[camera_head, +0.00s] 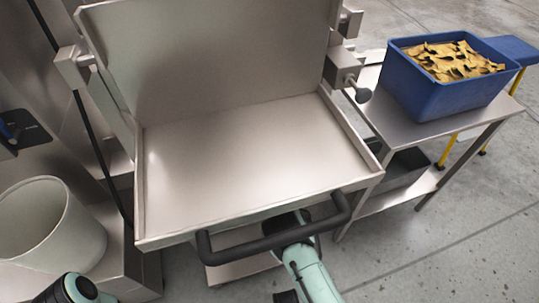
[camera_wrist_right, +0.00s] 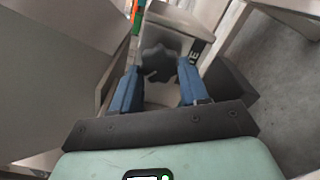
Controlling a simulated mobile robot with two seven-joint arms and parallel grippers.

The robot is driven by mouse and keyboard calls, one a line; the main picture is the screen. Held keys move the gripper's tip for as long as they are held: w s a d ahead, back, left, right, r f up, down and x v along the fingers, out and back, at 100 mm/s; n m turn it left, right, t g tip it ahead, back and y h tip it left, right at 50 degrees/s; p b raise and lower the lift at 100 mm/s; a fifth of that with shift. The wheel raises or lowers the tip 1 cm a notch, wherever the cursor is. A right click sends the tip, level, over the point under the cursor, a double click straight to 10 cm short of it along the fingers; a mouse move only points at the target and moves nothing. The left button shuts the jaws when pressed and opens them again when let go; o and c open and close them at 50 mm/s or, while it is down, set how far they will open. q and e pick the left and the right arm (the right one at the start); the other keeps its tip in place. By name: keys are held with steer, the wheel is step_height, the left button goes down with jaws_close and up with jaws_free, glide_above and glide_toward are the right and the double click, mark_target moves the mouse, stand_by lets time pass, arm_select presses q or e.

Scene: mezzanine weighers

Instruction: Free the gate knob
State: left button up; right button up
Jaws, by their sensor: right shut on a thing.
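The gate knob (camera_wrist_right: 158,60) is a dark, star-shaped knob in front of a pale metal housing in the right wrist view. My right gripper (camera_wrist_right: 159,80) has its blue fingers on either side of the knob, shut on it. In the head view my right arm reaches in from the bottom, under the black handle (camera_head: 274,239) of the steel weigh pan (camera_head: 240,150). The knob and the fingertips are hidden there beneath the pan. My left gripper is not in view; only part of my left arm shows at the bottom left.
A blue bin (camera_head: 431,90) of tan pieces stands on a steel side table (camera_head: 392,112) at the right. A pale round bin (camera_head: 50,225) is at the left. The handle and pan edge lie close above my right arm. Open floor shows at the lower right.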

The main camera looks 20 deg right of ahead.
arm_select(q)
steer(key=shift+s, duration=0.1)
arm_select(e)
steer(key=shift+d+r+n, duration=0.15)
steer(key=shift+n, duration=0.35)
steer(key=o, duration=1.1)
steer(key=shift+c, duration=0.2)
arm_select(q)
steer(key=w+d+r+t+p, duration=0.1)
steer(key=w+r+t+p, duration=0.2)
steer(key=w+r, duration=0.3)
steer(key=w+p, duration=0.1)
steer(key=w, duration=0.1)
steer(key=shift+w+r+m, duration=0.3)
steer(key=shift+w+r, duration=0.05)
arm_select(e)
steer(key=s, duration=1.3)
steer(key=shift+s+d, duration=0.15)
steer(key=shift+d, duration=0.05)
